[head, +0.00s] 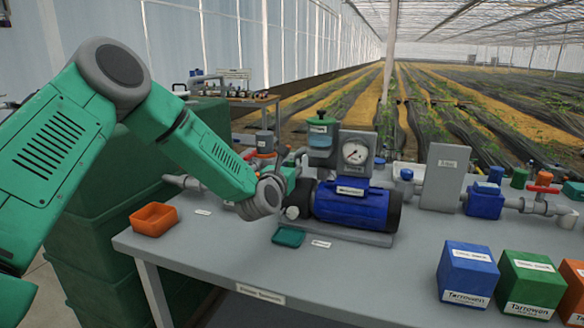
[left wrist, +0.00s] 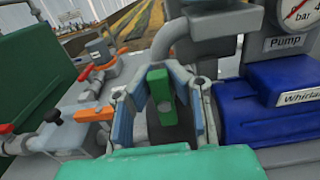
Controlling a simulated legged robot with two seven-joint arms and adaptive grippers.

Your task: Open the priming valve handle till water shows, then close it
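The blue pump (head: 350,203) stands on the grey bench, with the round pressure gauge (head: 356,152) above it. It also shows in the left wrist view (left wrist: 265,105), at the right. A green upright handle, which looks like the priming valve handle (left wrist: 160,90), shows in the middle of the left wrist view. My left gripper (left wrist: 163,75) has one finger on each side of this handle. The fingers stand spread, and I cannot tell whether either touches it. In the head view the left gripper (head: 285,185) is at the pump's left end, partly hidden by its wrist. My right gripper is out of view.
A clear pot with a green lid (head: 321,135) stands behind the pump. A teal tray (head: 288,237) and an orange bin (head: 154,219) are on the bench (head: 225,260). Blue, green and orange boxes (head: 467,274) stand front right. Red-handled pipework (head: 541,185) is at far right.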

